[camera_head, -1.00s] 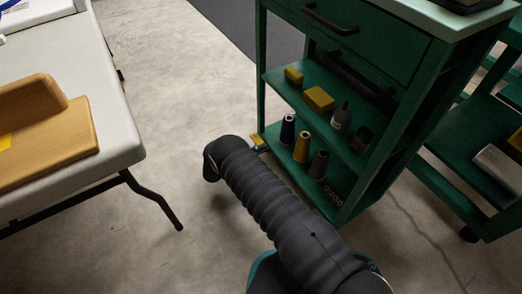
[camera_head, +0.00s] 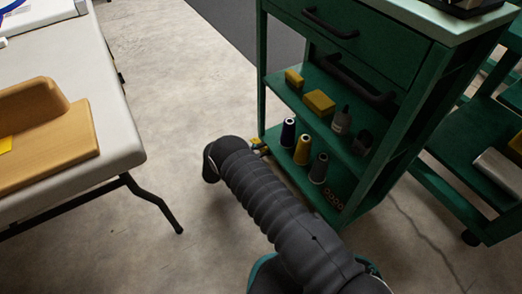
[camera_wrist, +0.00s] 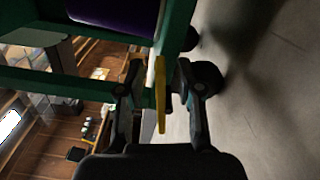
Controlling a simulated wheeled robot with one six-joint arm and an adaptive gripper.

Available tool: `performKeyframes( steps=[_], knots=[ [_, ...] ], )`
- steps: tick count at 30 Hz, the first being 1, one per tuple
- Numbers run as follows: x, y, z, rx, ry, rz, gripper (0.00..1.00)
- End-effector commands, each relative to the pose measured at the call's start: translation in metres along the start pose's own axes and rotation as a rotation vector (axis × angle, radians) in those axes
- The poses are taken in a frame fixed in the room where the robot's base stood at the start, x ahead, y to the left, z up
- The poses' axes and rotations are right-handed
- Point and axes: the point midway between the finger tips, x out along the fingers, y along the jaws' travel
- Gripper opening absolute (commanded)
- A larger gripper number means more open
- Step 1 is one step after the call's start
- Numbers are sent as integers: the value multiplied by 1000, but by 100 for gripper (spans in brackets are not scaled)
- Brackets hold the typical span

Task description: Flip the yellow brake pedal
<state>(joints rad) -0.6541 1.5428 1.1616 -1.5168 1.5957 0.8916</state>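The yellow brake pedal (camera_wrist: 160,95) is a thin, narrow yellow strip seen edge-on in the wrist view. It is between the two fingers of my gripper (camera_wrist: 160,82), which stand apart with a gap on either side of it. Whether a finger touches it is not clear. In the head view a small yellow bit (camera_head: 255,142) shows low by the left leg of the green cart (camera_head: 262,70), just beyond the end of my arm. My arm hides the gripper there. Dark round wheels (camera_wrist: 206,78) are close to the right finger in the wrist view.
The cart's shelves hold thread spools (camera_head: 302,149), yellow blocks (camera_head: 319,102) and a dark bottle (camera_head: 341,120). A second green cart (camera_head: 450,150) stands at right. A white table (camera_head: 115,110) with a wooden piece (camera_head: 50,140) is at left. Bare floor (camera_head: 170,90) lies between.

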Motion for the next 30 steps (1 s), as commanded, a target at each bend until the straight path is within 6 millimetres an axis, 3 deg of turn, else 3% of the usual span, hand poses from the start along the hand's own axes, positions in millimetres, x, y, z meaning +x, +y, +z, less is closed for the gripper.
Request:
performKeyframes(
  steps=[8, 21, 30],
  knots=[
    [-13, 0, -1, 1, 3, 1, 35],
    [-94, 0, -1, 1, 3, 0, 35],
    [-119, 0, 0, 0, 0, 0, 35]
  ],
)
